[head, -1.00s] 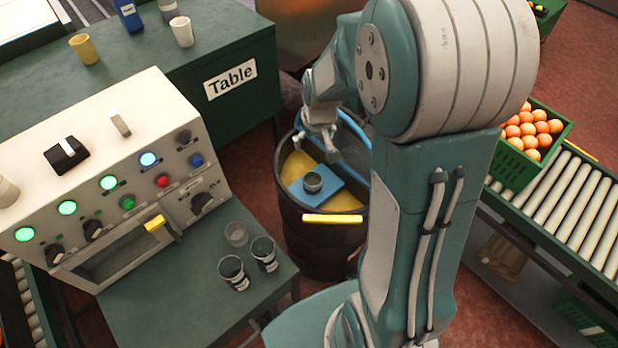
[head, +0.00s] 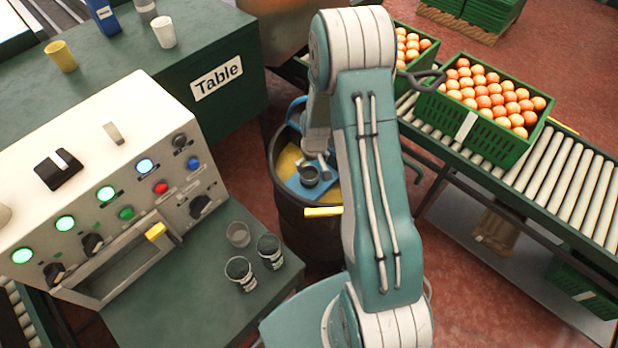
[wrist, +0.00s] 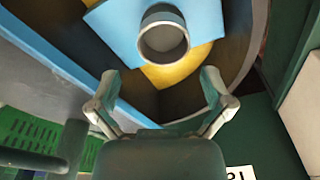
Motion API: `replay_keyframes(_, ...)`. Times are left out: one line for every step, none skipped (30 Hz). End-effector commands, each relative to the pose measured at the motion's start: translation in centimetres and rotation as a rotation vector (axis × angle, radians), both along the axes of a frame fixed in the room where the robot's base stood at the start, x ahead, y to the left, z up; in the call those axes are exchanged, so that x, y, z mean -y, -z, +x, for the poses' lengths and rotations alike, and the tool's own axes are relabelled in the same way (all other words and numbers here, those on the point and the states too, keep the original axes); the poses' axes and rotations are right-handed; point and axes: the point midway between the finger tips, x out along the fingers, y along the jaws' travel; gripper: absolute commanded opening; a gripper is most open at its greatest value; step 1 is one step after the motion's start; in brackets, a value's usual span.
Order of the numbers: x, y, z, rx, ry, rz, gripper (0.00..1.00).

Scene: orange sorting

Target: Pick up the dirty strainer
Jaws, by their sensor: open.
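A small dark round cup, which looks like the strainer (head: 308,180), sits on a blue board (head: 326,198) in the dark barrel (head: 283,205). In the wrist view the cup (wrist: 163,40) is upright, with its round opening towards the camera. My gripper (head: 318,164) is close to the cup on its far side in the head view. In the wrist view my gripper (wrist: 160,84) has its two fingers spread wide and nothing between them. The cup lies beyond the fingertips, apart from them. Whether the cup is dirty cannot be told.
Several dark cups (head: 240,271) stand on the green bench by the control machine (head: 120,150). A yellow handle (head: 323,212) is at the barrel's near rim. Crates of oranges (head: 490,140) stand on the roller conveyor (head: 565,175) at right. The labelled table (head: 190,60) is behind.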

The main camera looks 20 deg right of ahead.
Motion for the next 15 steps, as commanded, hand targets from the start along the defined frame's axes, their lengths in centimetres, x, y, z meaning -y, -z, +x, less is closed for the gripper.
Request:
replay_keyframes(0.0, 0.7, 0.0, -0.001, 0.0, 0.0, 1.0)
replay_keyframes(0.0, 0.9, 0.1, -0.001, 0.0, 0.0, 1.0)
replay_keyframes(-0.1, 1.1, 0.1, 0.0, 0.0, 0.0, 1.0)
replay_keyframes(-0.1, 1.2, 0.2, 0.0, 0.0, 0.0, 1.0)
replay_keyframes(-0.1, 1.4, 0.2, 0.0, 0.0, 0.0, 1.0)
replay_keyframes(-0.1, 1.7, 0.2, 0.0, 0.0, 0.0, 1.0)
replay_keyframes(-0.1, 2.0, 0.3, 0.0, 0.0, 0.0, 1.0)
replay_keyframes(-0.2, 2.4, 0.3, 0.0, 0.0, 0.0, 1.0)
replay_keyframes(-0.3, 3.0, 0.4, -0.002, 0.0, 0.0, 1.0)
replay_keyframes(-0.3, 3.5, 0.5, -0.003, 0.0, 0.0, 1.0)
replay_keyframes(-0.4, 4.0, 0.6, -0.003, 0.0, 0.0, 1.0)
replay_keyframes(-0.4, 4.5, 0.7, -0.002, 0.0, 0.0, 1.0)
replay_keyframes(-0.4, 5.0, 0.8, -0.001, 0.0, 0.0, 1.0)
replay_keyframes(-0.4, 5.3, 0.8, -0.002, 0.0, 0.0, 1.0)
replay_keyframes(-0.4, 5.7, 0.9, -0.001, 0.0, 0.0, 1.0)
